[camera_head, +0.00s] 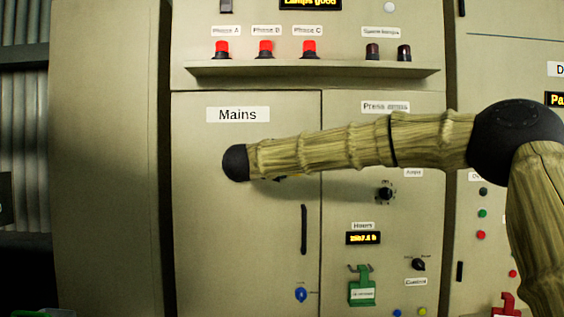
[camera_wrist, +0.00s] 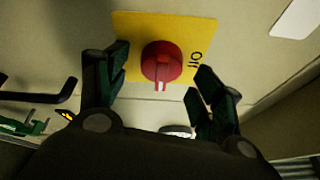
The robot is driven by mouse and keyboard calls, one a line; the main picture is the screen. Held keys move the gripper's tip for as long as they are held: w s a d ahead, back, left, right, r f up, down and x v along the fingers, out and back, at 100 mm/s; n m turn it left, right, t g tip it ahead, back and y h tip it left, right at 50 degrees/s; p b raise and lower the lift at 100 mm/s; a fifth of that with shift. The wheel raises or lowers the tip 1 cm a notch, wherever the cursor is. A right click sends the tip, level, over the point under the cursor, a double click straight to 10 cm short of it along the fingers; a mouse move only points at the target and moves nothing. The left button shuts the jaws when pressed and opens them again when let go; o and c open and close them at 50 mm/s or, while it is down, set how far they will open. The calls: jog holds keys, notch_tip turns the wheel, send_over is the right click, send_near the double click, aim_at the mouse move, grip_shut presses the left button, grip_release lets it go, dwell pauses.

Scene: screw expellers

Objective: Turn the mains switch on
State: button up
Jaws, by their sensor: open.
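The mains switch is a red rotary knob (camera_wrist: 161,64) on a square yellow plate (camera_wrist: 140,24) in the wrist view. The word "Off" shows on the plate beside the knob. My gripper (camera_wrist: 160,70) is open, with one dark green finger on each side of the knob. The knob lies between the fingertips in the picture; I cannot tell whether they touch it. In the head view my arm crosses the cabinet door (camera_head: 210,230) below the "Mains" label (camera_head: 237,114) and hides the switch and the gripper.
A black door handle (camera_head: 304,229) and a blue key-like knob (camera_head: 301,294) are lower on the door. A ledge (camera_head: 310,70) juts out above, under red lamps. A green padlock-like part (camera_head: 361,290) hangs at lower right. The lower left of the door is clear.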

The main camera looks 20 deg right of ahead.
jog(key=v, duration=1)
jog(key=shift+s+a, duration=0.1)
